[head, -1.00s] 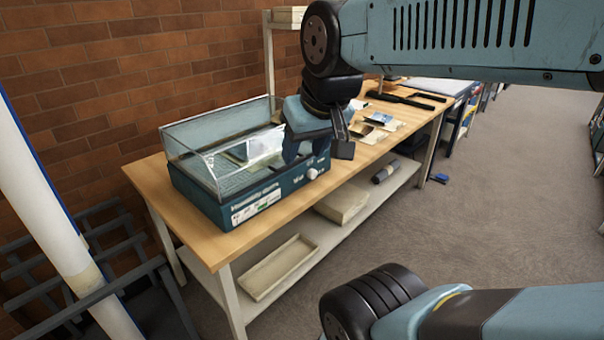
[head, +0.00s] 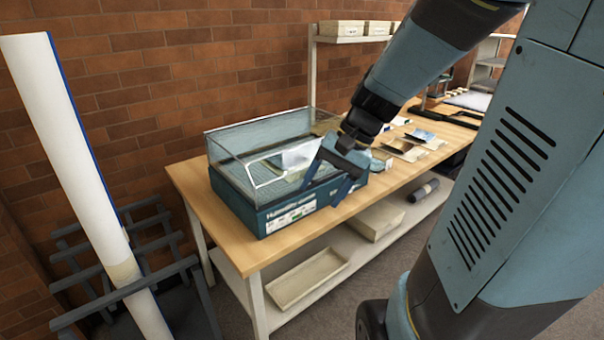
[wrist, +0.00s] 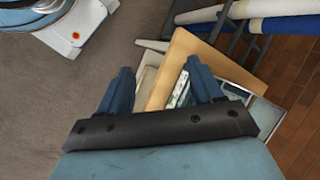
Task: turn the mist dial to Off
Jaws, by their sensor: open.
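The teal humidity chamber (head: 262,220) with its clear glass top (head: 240,150) sits on the near end of the wooden table in the head view. Its front panel carries a white label (head: 290,216). My gripper (head: 325,190) is open and empty, at the right part of that front panel in the picture. It covers the area of the mist dial, so I cannot see the dial or its setting. In the wrist view, my gripper's two fingers (wrist: 158,68) are spread apart. A strip of the chamber with its label (wrist: 180,90) shows beside the right finger.
The wooden table (head: 215,220) holds several small packets (head: 405,148) to the chamber's right. A lower shelf holds a shallow tray (head: 300,280), a box (head: 378,220) and a dark roll (head: 422,190). A long white roll (head: 80,180) leans in a dark rack (head: 150,290) at left.

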